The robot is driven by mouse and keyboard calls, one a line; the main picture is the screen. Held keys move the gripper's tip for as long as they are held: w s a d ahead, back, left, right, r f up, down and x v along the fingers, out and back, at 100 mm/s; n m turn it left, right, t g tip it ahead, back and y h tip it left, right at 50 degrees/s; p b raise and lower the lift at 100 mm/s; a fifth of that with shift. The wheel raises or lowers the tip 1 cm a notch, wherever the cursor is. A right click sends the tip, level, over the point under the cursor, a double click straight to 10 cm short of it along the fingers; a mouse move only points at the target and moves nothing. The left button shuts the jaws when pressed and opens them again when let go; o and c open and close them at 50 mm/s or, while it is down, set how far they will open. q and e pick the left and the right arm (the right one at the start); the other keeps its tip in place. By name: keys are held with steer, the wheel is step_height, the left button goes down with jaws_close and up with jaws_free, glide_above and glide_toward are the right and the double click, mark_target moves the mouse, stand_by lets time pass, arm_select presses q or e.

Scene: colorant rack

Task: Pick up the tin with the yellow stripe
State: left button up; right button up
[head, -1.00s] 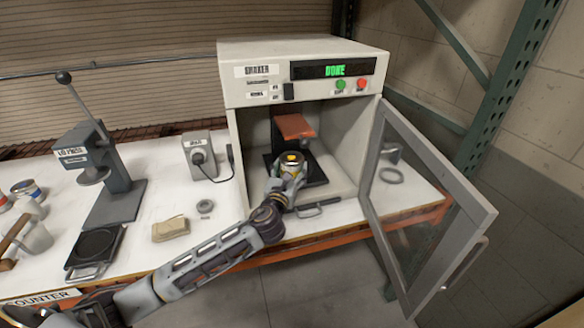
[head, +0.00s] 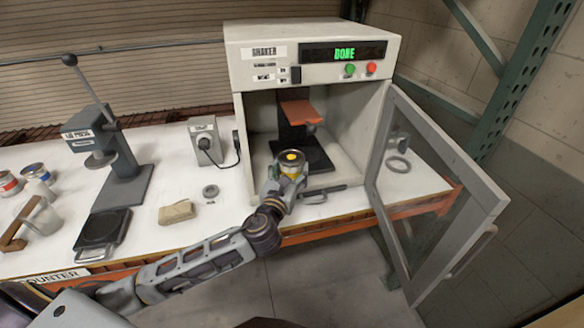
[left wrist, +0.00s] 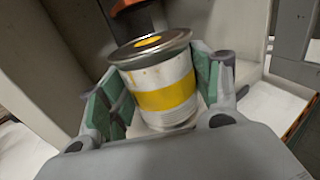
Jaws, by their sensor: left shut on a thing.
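The tin with the yellow stripe (left wrist: 165,92) is a silver can with a yellow band and a yellow dot on its lid. In the head view the tin (head: 291,160) is at the mouth of the open shaker. My left gripper (head: 288,178) is shut on the tin, and its green pads sit on both sides of it in the left wrist view (left wrist: 165,100). The tin looks slightly tilted in that view. Whether its base touches anything is hidden by the gripper. My right gripper does not show.
The shaker (head: 310,65) reads DONE, and its glass door (head: 430,190) stands open at the right. An orange clamp plate (head: 300,112) hangs inside above a dark base. A lid press (head: 105,150), a scale (head: 102,230) and other tins (head: 38,173) stand on the left of the white counter.

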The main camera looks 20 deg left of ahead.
arm_select(q)
steer(key=shift+s+d, duration=0.1)
steer(key=shift+s, duration=1.1)
steer(key=shift+s, duration=0.15)
stand_by(0.4)
steer(key=shift+s, duration=0.15)
